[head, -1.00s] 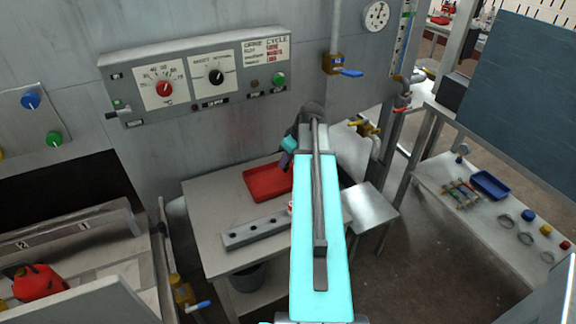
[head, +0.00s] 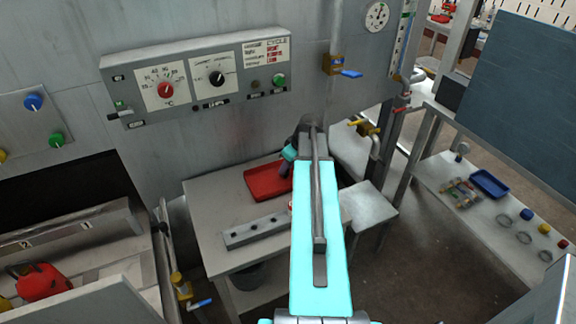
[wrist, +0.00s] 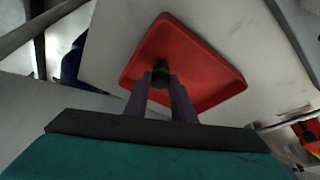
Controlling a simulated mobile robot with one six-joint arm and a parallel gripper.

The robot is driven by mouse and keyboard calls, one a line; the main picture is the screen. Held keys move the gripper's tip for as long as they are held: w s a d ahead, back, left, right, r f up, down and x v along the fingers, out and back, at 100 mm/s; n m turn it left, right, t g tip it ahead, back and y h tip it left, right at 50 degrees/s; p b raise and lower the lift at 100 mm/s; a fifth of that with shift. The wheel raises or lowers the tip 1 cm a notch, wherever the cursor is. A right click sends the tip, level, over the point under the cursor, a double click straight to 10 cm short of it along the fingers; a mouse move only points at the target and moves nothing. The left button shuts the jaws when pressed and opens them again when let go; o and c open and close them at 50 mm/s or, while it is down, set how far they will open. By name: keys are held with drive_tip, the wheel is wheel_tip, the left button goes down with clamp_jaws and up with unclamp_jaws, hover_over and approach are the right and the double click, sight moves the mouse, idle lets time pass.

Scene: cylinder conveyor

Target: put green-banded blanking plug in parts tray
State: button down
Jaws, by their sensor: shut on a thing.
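The plug (wrist: 161,73), dark with a green band, is held between the two fingertips of my gripper (wrist: 160,82) in the wrist view. Behind it in that view is the red tray (wrist: 210,62), with the plug in front of its floor; whether they touch cannot be told. In the head view the red tray (head: 262,184) lies on the grey table. My gripper (head: 285,169) is over the tray's right part there, partly covered by my own arm, and the plug cannot be made out.
A grey block with holes (head: 257,231) lies on the table in front of the tray. A small red and white thing beside my arm is mostly hidden. A control panel (head: 200,78) is on the wall behind. A blue tray (head: 490,183) is on the right bench.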

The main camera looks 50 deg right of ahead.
drive_tip(key=shift+f, duration=0.2)
drive_tip(key=c, duration=1.5)
unclamp_jaws()
drive_tip(key=shift+s+r, duration=0.1)
drive_tip(key=shift+r, duration=0.25)
drive_tip(key=shift+b+v, duration=1.2)
drive_tip(key=shift+v, duration=4.65)
